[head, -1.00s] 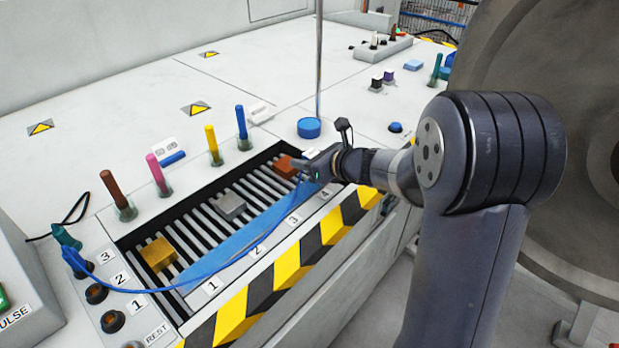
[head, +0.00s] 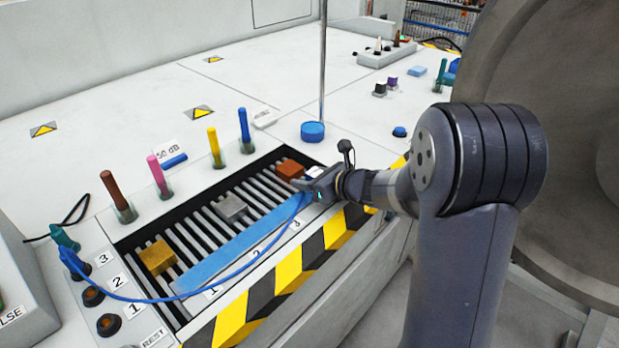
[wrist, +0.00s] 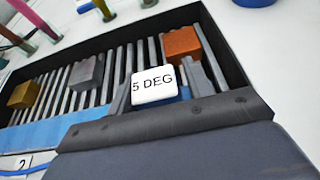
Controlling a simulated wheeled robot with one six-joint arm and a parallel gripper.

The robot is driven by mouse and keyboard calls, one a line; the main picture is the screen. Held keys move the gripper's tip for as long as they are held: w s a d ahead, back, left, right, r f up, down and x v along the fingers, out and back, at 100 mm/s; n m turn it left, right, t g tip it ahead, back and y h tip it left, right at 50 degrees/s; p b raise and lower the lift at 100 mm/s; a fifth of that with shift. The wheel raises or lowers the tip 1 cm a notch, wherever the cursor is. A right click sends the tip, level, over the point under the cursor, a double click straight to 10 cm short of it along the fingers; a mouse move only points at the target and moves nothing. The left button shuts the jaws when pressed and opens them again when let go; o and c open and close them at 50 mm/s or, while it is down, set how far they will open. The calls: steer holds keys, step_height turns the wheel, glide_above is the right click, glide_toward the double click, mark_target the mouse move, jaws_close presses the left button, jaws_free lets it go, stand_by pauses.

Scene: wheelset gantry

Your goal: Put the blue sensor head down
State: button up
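The blue sensor head (wrist: 157,86) has a white top label reading "5 DEG" and sits between the two fingers of my gripper (wrist: 162,95) in the wrist view. The fingers flank it closely, and I read them as shut on it. In the head view my gripper (head: 308,186) is low over the right end of the slatted tray (head: 198,247), by the front edge. A blue cable (head: 205,292) runs from the socket panel at left to it. Whether the head touches the light blue strip (head: 225,258) below is hidden.
Orange (head: 291,170), grey (head: 231,208) and yellow (head: 157,257) blocks sit on the tray's slats. The orange one is close behind my gripper. Coloured pegs (head: 214,148) stand behind the tray, with a round blue knob (head: 312,131) and thin vertical pole (head: 323,70) nearby.

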steer(key=shift+o, duration=0.4)
steer(key=shift+r, duration=0.1)
steer(key=shift+d+r, duration=0.1)
steer(key=shift+r, duration=0.1)
steer(key=p+v, duration=0.2)
steer(key=v, duration=0.9)
steer(key=shift+s+d+r, duration=0.1)
steer(key=shift+s+d, duration=0.15)
steer(key=shift+s, duration=0.1)
steer(key=b+x, duration=0.2)
steer(key=x, duration=1)
steer(key=shift+w+a+f, duration=0.1)
steer(key=shift+a+f, duration=0.1)
steer(key=shift+f, duration=0.1)
steer(key=shift+d+r+p, duration=0.2)
steer(key=shift+r+p, duration=0.55)
steer(key=shift+r, duration=1.35)
